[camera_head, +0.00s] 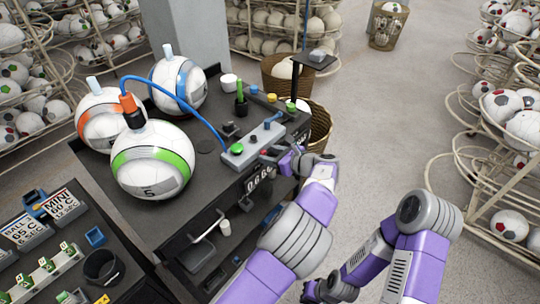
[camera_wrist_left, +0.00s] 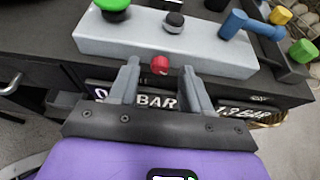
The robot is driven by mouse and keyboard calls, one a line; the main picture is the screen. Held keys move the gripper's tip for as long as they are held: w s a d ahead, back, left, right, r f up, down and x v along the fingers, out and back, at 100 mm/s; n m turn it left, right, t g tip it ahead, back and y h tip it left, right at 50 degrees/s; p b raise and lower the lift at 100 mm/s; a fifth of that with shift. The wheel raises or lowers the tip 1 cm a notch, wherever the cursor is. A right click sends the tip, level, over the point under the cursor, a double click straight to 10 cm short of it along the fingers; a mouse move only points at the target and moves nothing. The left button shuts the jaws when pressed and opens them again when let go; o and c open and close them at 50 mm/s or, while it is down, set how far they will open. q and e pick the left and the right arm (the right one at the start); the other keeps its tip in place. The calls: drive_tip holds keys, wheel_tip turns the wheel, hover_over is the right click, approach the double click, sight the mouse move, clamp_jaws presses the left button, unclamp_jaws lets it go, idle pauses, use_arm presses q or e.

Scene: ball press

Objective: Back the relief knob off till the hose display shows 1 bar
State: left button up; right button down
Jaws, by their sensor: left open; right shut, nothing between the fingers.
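A grey valve block (camera_head: 250,146) stands on the dark bench; it also shows in the left wrist view (camera_wrist_left: 120,38). It carries a green knob (camera_wrist_left: 114,8), a black knob (camera_wrist_left: 174,22) and a blue lever (camera_wrist_left: 248,24). A small red knob (camera_wrist_left: 160,65) is on its front face. My left gripper (camera_wrist_left: 160,78) is open, with its fingers on either side of the red knob; contact is unclear. Two BAR displays (camera_wrist_left: 155,101) (camera_wrist_left: 245,112) sit below, their digits partly hidden by the fingers. My right arm shows at lower right; its gripper fingers are out of view.
A blue hose (camera_head: 180,88) runs from the block to an orange fitting (camera_head: 129,103) above the green-striped ball (camera_head: 152,160). Two more balls stand behind it. Wicker baskets (camera_head: 318,125) stand beyond the bench.

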use_arm(q)
drive_tip(key=shift+w+a+f, duration=0.1)
drive_tip(key=shift+w+a, duration=0.1)
drive_tip(key=shift+a, duration=0.05)
clamp_jaws()
drive_tip(key=shift+s+f+n+t+h+b, duration=0.15)
drive_tip(key=shift+n+t+h+b, duration=0.3)
drive_tip(key=shift+n+b, duration=0.45)
drive_tip(key=shift+b, duration=0.35)
unclamp_jaws()
